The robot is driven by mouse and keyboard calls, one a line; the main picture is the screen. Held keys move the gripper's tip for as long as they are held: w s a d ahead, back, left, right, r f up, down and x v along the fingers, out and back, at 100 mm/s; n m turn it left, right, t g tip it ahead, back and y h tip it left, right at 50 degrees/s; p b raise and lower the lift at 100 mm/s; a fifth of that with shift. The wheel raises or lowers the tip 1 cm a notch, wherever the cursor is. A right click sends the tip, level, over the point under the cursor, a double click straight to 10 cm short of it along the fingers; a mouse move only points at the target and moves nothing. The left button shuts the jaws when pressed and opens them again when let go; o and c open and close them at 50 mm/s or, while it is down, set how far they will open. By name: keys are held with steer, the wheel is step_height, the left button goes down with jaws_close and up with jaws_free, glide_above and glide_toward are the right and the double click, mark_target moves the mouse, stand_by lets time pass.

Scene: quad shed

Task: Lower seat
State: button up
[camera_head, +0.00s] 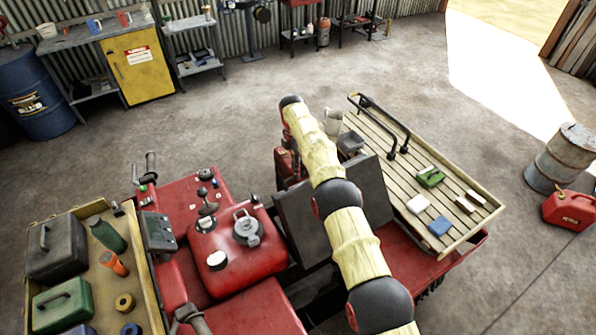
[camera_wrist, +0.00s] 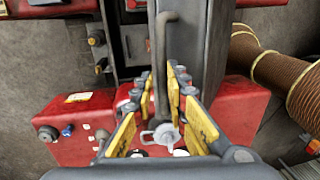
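The seat (camera_head: 372,193) is a dark grey panel that stands raised and tilted in the middle of the red quad. My arm hides its centre in the head view. In the wrist view, a tall dark grey panel (camera_wrist: 206,50) that looks like the seat stands just right of my fingers, with a thin grey bar (camera_wrist: 163,50) along it. My gripper (camera_wrist: 161,80) has yellow-padded fingers that are apart, one on each side of the bar's lower part. I cannot tell whether they touch it.
The red fuel tank (camera_head: 225,260) with a grey cap lies left of the seat. A slatted rear rack (camera_head: 385,150) with rails and small blocks is on the right. A front tray (camera_head: 148,290) holds cases and bottles.

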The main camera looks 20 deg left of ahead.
steer(key=o, duration=0.3)
steer(key=shift+f, duration=0.15)
steer(key=shift+o, duration=0.2)
steer(key=shift+s+d, duration=0.15)
steer(key=shift+s+d+r, duration=0.5)
steer(key=shift+r, duration=0.05)
steer(key=s+d+r+b, duration=0.1)
steer(key=s+d+b, duration=0.1)
steer(key=s+d, duration=0.8)
steer(key=s+d+r+t+y+b, duration=0.1)
steer(key=s+d+b, duration=0.2)
steer(key=s+d, duration=0.7)
steer(key=shift+r+b, duration=0.3)
steer(key=shift+r, duration=0.1)
steer(key=shift+w, duration=0.1)
